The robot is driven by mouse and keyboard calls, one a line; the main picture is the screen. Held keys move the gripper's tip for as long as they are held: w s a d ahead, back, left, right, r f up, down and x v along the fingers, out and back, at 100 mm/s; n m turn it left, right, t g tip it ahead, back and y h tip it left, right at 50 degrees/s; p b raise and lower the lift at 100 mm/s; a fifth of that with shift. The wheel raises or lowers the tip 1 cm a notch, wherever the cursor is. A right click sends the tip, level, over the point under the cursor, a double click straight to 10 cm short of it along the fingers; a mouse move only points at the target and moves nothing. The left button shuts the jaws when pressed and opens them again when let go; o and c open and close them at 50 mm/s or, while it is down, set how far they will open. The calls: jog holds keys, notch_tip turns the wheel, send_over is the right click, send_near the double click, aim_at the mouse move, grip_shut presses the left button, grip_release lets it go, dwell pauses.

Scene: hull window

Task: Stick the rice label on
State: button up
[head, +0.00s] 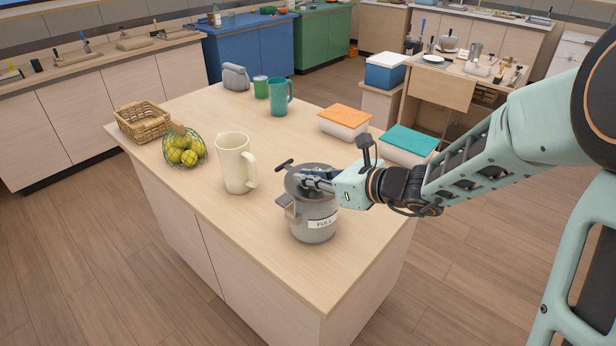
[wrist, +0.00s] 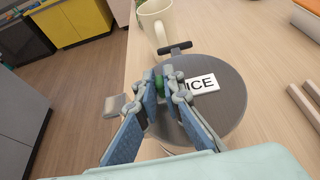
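The rice label (wrist: 201,84) is a white strip in the wrist view, with "ICE" readable and its left end hidden by my fingers. It shows against the grey round lid (wrist: 232,105); I cannot tell if it touches it. My gripper (wrist: 161,82) has its fingers close together around a small green piece at the label's hidden end. In the head view my gripper (head: 308,178) is over the top of a grey pot (head: 313,226), and the label cannot be made out. The pot carries a white "FULL" label (head: 322,221) on its front.
A cream pitcher (head: 234,165) stands just left of the pot. Lemons in a net (head: 184,148), a wicker basket (head: 143,121) and a teal pitcher (head: 279,98) stand farther back. Orange-lidded (head: 344,122) and teal-lidded (head: 408,145) boxes are at the right edge. The front corner is clear.

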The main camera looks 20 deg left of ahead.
jog(key=o, duration=0.5)
jog(key=shift+f, duration=0.15)
jog(key=shift+d, duration=0.15)
jog(key=v, duration=1.1)
jog(key=shift+d+r, duration=0.25)
jog(key=shift+r, duration=0.15)
jog(key=shift+s, duration=0.15)
